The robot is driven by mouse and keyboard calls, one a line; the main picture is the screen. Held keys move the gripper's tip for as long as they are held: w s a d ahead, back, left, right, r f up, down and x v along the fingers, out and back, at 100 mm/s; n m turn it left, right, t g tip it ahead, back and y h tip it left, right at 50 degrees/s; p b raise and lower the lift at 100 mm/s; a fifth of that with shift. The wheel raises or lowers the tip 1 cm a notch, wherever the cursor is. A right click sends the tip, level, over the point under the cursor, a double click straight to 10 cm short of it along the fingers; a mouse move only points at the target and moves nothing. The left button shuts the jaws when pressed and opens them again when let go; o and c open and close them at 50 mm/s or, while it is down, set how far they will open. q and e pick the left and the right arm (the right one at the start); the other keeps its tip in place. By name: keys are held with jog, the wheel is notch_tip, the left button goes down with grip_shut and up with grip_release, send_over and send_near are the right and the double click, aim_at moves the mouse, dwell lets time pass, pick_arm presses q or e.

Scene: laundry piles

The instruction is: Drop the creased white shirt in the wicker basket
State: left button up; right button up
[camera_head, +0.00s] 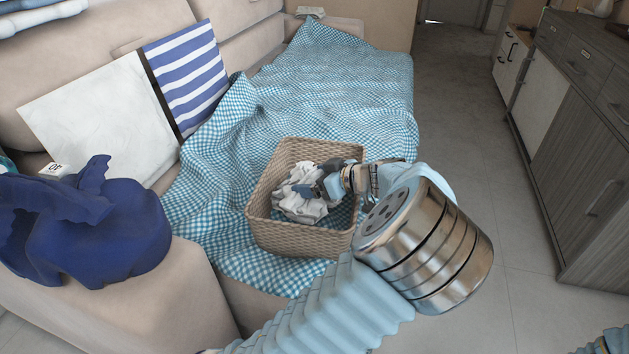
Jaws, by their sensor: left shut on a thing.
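The creased white shirt (302,208) is a crumpled bundle inside the wicker basket (298,240). The basket is tan and open-topped, and stands on the checked blanket on the sofa. My left gripper (306,191) reaches over the basket's right rim, with its fingers inside and shut on the shirt. The fingers and wrist hide part of the shirt and the right side of the basket. I cannot tell whether the shirt rests on the basket's floor. My right gripper is not in view.
A blue-and-white checked blanket (335,75) covers much of the sofa. A dark blue cloth heap (95,235) lies on the armrest at left. A white cushion (100,115) and a striped cushion (190,75) lean behind. A grey cabinet (575,130) stands right, across clear floor.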

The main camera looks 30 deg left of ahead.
pick_arm(q)
jog(key=shift+f, duration=0.15)
jog(key=shift+f, duration=0.1)
jog(key=o, duration=0.9)
jog(key=v, duration=1.2)
jog(key=shift+s, duration=0.1)
